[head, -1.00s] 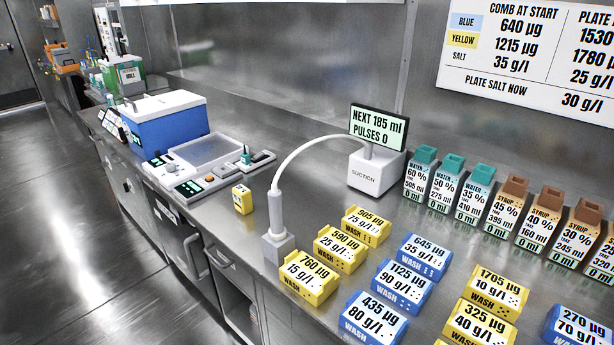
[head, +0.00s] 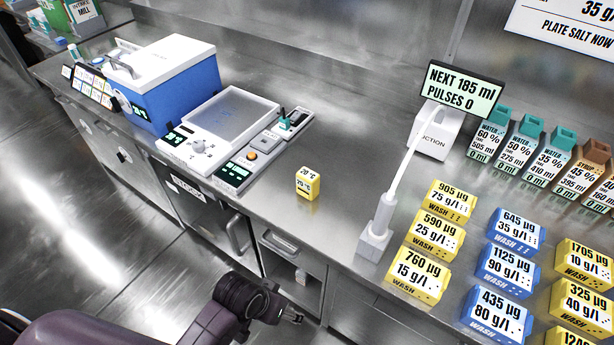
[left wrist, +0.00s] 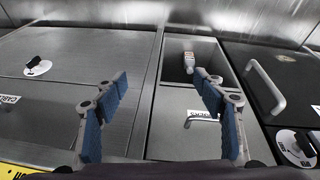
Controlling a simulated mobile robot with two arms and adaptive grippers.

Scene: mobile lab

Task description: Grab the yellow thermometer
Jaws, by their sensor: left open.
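The yellow thermometer (head: 307,184) is a small yellow block with a white face reading about 20 °C. It stands upright on the steel counter in the head view, between the console and the suction post. My left gripper (head: 298,316) is low in front of the counter, below and apart from the thermometer. In the left wrist view my left gripper (left wrist: 160,90) is open, with blue-padded fingers spread and nothing between them. The thermometer does not show in the left wrist view. My right gripper is not in view.
The suction post (head: 382,220) stands right of the thermometer, with yellow wash blocks (head: 436,235) beyond it. The console (head: 237,174) and blue box (head: 165,85) are to the left. The counter around the thermometer is clear. Cabinet doors and an open drawer (left wrist: 180,60) face the gripper.

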